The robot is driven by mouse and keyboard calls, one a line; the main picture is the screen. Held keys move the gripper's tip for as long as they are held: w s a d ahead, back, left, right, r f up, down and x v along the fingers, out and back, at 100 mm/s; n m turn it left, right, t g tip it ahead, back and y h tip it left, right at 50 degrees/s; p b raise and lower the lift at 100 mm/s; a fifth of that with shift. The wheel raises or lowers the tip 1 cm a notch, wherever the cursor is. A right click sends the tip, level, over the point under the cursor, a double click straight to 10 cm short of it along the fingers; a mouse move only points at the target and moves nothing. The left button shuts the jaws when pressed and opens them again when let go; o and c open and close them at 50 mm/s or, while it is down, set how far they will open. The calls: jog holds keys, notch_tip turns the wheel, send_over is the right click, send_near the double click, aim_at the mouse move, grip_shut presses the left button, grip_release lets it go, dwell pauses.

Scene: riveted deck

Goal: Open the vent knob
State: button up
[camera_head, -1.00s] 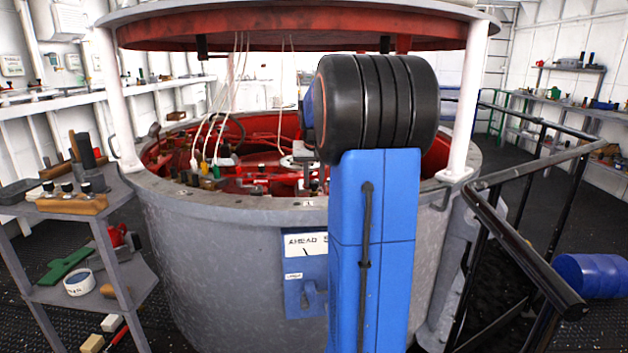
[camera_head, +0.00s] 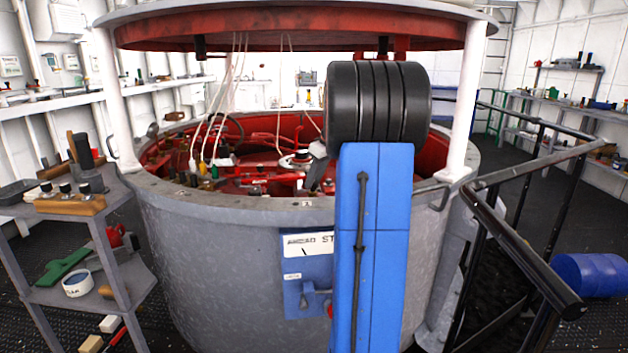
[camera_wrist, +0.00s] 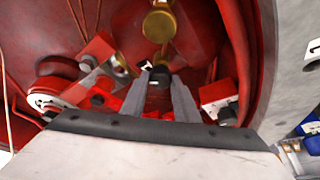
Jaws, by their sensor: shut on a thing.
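A small black knob (camera_wrist: 158,77) shows in the wrist view among red fittings inside the tank. It sits between the tips of my gripper (camera_wrist: 160,84), whose two grey fingers are shut on it. A white mark shows beside the knob's top. In the head view my own arm hides the knob, and only a grey and dark part of my arm's end shows left of the black joint, over the open tank (camera_head: 300,215).
A brass fitting (camera_wrist: 160,25) stands just beyond the knob, with red blocks close on both sides. White posts hold a round lid above the tank. A black railing (camera_head: 530,255) stands at right, a cluttered shelf (camera_head: 105,205) at left.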

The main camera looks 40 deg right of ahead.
jog(key=n+y, duration=0.1)
jog(key=n, duration=0.2)
jog(key=n+g+y, duration=0.1)
jog(key=n, duration=0.2)
jog(key=shift+d+n, duration=0.2)
jog(key=shift+n, duration=0.1)
dwell(0.5)
jog(key=o, duration=1.1)
jog(key=shift+c, duration=0.2)
jog(key=shift+r, duration=0.1)
jog(key=v, duration=1.7)
jog(key=shift+w+d, duration=0.15)
jog(key=shift+d, duration=0.15)
jog(key=shift+r, duration=0.1)
